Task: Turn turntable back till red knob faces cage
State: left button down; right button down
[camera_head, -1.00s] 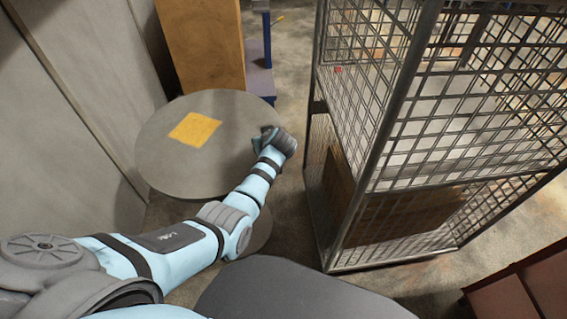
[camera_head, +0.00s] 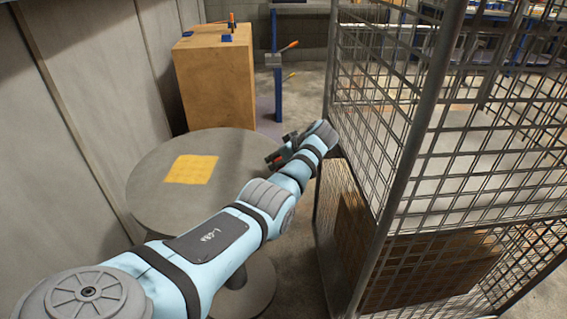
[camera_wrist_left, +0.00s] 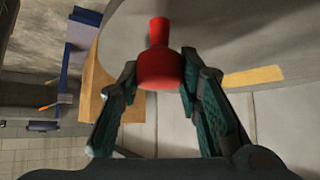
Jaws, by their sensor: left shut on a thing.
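The turntable (camera_head: 145,170) is a round grey disc on a pedestal, with a yellow square (camera_head: 192,169) on top. My left gripper (camera_head: 277,158) is at the disc's right edge, on the side towards the cage. In the left wrist view, the red knob (camera_wrist_left: 159,68) stands out from the rim between the fingers of my left gripper (camera_wrist_left: 160,85), which is shut on it. In the head view only a small red patch of the knob shows; the gripper and arm hide most of it. The wire-mesh cage (camera_head: 408,160) stands right of the turntable. My right gripper is out of view.
A grey panelled wall (camera_head: 75,100) runs close along the turntable's left side. A wooden box (camera_head: 215,80) and a blue post (camera_head: 277,90) stand behind it. A narrow gap of floor separates the turntable from the cage, and my left wrist is close to the mesh.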

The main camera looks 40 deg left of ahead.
pick_arm(q)
jog(key=c, duration=1.2)
grip_release()
jog(key=shift+s+a+f, duration=0.1)
jog(key=shift+s+a, duration=0.05)
jog(key=shift+c, duration=0.2)
jog(key=shift+o, duration=0.4)
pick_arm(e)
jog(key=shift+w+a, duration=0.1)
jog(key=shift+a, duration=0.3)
pick_arm(q)
jog(key=v, duration=1.2)
